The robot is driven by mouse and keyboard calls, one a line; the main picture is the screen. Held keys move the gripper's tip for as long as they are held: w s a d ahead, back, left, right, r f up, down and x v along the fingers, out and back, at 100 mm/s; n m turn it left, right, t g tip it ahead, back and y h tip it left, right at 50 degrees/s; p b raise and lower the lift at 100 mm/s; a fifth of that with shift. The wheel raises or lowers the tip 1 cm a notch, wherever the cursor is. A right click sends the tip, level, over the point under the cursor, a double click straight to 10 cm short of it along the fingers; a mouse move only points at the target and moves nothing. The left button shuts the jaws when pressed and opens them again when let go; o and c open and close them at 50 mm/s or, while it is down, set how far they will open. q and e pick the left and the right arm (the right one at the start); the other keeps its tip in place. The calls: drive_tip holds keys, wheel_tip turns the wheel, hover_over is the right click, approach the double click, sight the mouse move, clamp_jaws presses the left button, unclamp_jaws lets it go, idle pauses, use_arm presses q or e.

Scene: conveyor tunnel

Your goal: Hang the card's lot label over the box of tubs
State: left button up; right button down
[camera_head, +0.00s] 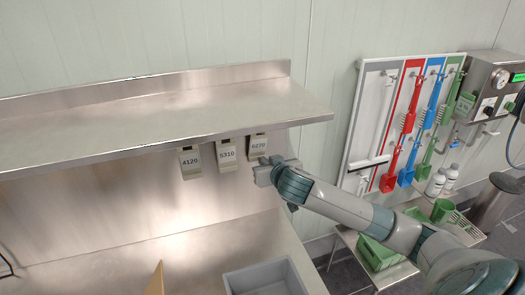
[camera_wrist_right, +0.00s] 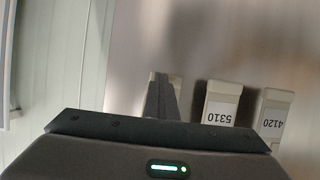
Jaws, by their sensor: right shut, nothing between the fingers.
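Three pale lot labels hang in a row under the front edge of the steel shelf: 4120 (camera_head: 190,163), 5310 (camera_head: 226,156) and 6270 (camera_head: 258,145). My right gripper (camera_head: 262,170) is shut and empty, just below the 6270 label. In the right wrist view its fingers (camera_wrist_right: 161,97) partly cover one label, beside 5310 (camera_wrist_right: 222,104) and 4120 (camera_wrist_right: 273,115). I cannot tell whether the fingers touch that label. No card with a readable lot number and no tubs show. My left gripper is out of view.
The steel shelf (camera_head: 170,110) overhangs the bench. A grey bin (camera_head: 265,279) and an upright brown piece (camera_head: 155,281) stand at the bench's front. At the right are a tool board (camera_head: 352,135) with coloured tools and a rack with a green crate (camera_head: 378,253).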

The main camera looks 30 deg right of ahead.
drive_tip(key=shift+r, duration=0.2)
drive_tip(key=shift+r, duration=0.5)
drive_tip(key=shift+r, duration=0.1)
drive_tip(key=c, duration=2.5)
unclamp_jaws()
drive_tip(key=o, duration=0.5)
drive_tip(key=shift+c, duration=0.2)
